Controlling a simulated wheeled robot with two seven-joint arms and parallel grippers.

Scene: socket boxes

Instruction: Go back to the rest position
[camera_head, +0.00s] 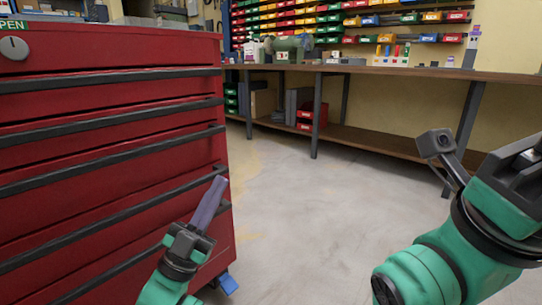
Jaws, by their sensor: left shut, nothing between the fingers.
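My left gripper (210,201) is at the lower left of the head view, its fingers shut together and pointing up. It appears in front of the lower right edge of a red tool cabinet (110,108); I cannot tell if it touches it. Nothing shows between the fingers. My right arm comes in at the right edge, over the floor. The fingers of my right gripper are not in view.
The red cabinet with dark drawer handles fills the left. A long workbench (420,72) runs along the back wall, with a lower shelf (360,139), and racks of coloured bins (290,18) above. The grey floor (310,220) between is clear.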

